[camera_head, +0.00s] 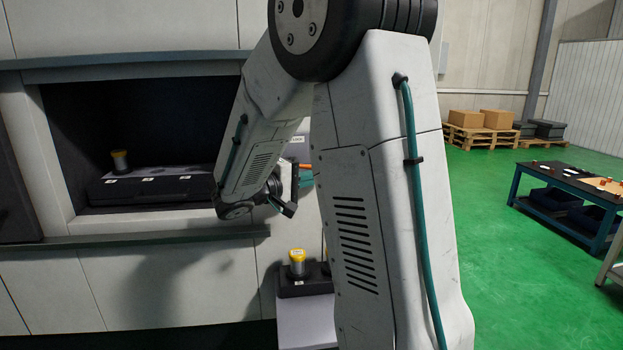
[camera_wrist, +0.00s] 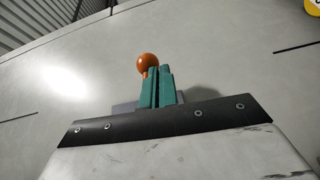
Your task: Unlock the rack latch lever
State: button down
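The rack latch lever (camera_wrist: 148,63) shows in the wrist view as an orange ball knob with a short orange stem, in front of the pale machine wall. My gripper (camera_wrist: 160,71) has its two teal fingers close together, with only a thin dark line between them. The knob is at the fingertips, slightly left of their middle. I cannot tell whether the fingers touch the lever or its stem. In the head view, a little orange of the lever (camera_head: 306,172) shows beside my wrist, below a partly hidden white label (camera_head: 298,139). My arm hides most of this area.
Another yellow-topped cylinder (camera_head: 297,263) stands on a dark holder below my wrist. A blue-framed table (camera_head: 560,185) stands far right on open green floor.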

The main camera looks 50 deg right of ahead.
jog(key=w+a+f, duration=0.1)
jog(key=a+f, duration=0.5)
jog(key=a, duration=0.4)
jog(key=shift+w+a+f, duration=0.25)
jog(key=shift+f, duration=0.05)
dwell(0.5)
